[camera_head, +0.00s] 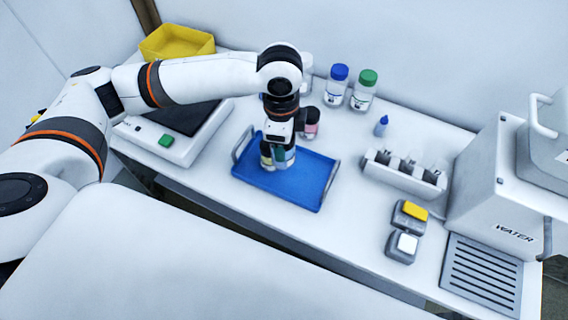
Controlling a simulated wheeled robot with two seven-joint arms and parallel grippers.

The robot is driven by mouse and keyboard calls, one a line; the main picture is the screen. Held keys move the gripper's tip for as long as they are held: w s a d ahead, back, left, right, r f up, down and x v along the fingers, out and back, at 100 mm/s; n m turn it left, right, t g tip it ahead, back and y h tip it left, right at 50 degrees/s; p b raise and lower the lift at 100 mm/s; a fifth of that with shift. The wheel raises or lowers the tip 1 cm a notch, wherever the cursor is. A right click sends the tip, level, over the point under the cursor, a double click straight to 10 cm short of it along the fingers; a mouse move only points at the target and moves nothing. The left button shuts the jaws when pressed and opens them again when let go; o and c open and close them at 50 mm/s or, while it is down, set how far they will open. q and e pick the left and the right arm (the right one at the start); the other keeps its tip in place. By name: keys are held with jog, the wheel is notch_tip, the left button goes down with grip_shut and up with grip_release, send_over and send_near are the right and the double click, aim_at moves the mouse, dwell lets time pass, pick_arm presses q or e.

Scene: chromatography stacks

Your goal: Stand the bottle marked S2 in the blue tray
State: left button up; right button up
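The blue tray (305,190) lies on the white bench with a grey handle at each end. My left gripper (280,150) points down over the tray's back left part. A small bottle with a teal and white label (286,158) shows right at its fingers, and a yellowish patch shows beside it. The wrist hides the bottle's top and the finger gap, so I cannot tell whether the fingers grip it or whether its base touches the tray. No S2 mark is readable. My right gripper is out of view.
A dark-capped bottle with a pink label (312,124) stands just behind the tray. Blue-capped (335,92) and green-capped (362,97) bottles stand at the back. A balance (185,148) is left; a white rack (402,175) and water unit (500,190) are right. The tray's right half is clear.

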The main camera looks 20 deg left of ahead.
pick_arm(q)
jog(key=m, duration=0.3)
jog(key=shift+w+d, duration=0.25)
jog(key=shift+w, duration=0.1)
jog(key=m, duration=0.1)
jog(key=m+p, duration=0.1)
jog(key=shift+w+d+m, duration=0.2)
jog(key=shift+w+m, duration=0.05)
jog(key=shift+m, duration=0.05)
jog(key=m, duration=0.3)
jog(key=w+m, duration=0.1)
jog(key=m, duration=0.1)
jog(key=shift+d+f+p, duration=0.3)
jog(key=shift+d+p, duration=0.1)
jog(key=f+m+p, duration=0.1)
jog(key=f+m, duration=0.2)
jog(key=m, duration=0.1)
jog(key=w+d+f+m+p, duration=0.1)
jog(key=f+m, duration=0.3)
jog(key=f+m+p, duration=0.1)
jog(key=f+m, duration=0.3)
jog(key=m, duration=0.1)
jog(key=shift+w+d, duration=0.35)
jog(key=shift+w, duration=0.05)
jog(key=shift+f, duration=0.3)
